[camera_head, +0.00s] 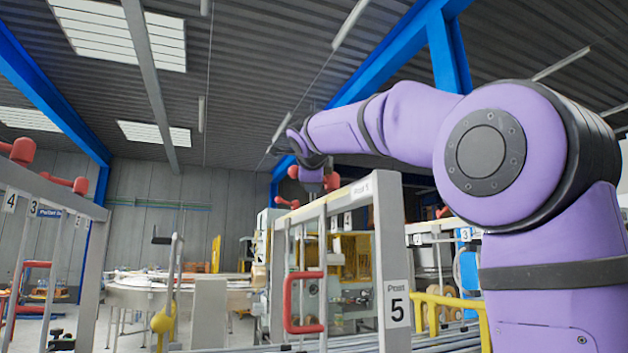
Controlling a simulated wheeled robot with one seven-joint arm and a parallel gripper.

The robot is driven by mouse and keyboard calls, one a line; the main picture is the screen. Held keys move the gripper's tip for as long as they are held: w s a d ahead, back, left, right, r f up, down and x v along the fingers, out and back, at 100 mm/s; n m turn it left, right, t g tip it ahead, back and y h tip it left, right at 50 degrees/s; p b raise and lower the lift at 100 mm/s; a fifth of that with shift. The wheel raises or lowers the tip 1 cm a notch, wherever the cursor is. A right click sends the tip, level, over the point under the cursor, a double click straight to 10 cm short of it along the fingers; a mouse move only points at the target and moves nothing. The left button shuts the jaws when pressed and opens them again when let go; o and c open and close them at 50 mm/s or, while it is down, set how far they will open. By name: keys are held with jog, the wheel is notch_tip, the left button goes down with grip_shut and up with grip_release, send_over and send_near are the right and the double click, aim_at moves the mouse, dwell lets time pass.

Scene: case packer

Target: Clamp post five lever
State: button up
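Post five is a grey upright (392,260) with a large black 5 near its lower end and a small label on its top beam. Red lever parts (332,181) show at the top of the post five frame, just below and beside my gripper. My gripper (312,180) is at the far end of my purple arm, over the top beam of this frame. Its fingers are small, dark and partly hidden by my wrist. I cannot tell whether they touch the lever or are open or shut.
A red handle (304,302) is on the post five frame's lower part. Left are posts marked 3 and 4 with red levers (22,151). A yellow rail (450,310) runs right of post five. A round table (140,290) and machinery stand behind.

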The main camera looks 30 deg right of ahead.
jog(key=v, duration=1)
jog(key=shift+s+a, duration=0.15)
jog(key=shift+s, duration=0.05)
jog(key=s+a+f+n+g+y, duration=0.2)
jog(key=s+f+n, duration=0.6)
jog(key=f, duration=0.7)
jog(key=s+a+f+n+g+y, duration=0.2)
jog(key=s+f+n, duration=0.6)
jog(key=f, duration=0.7)
jog(key=s+a+f+n+g+y, duration=0.3)
jog(key=s+f+n, duration=0.6)
jog(key=f, duration=0.6)
jog(key=shift+a+n+y, duration=0.2)
jog(key=shift+n+y, duration=0.4)
jog(key=shift+y, duration=0.3)
jog(key=shift+f, duration=0.15)
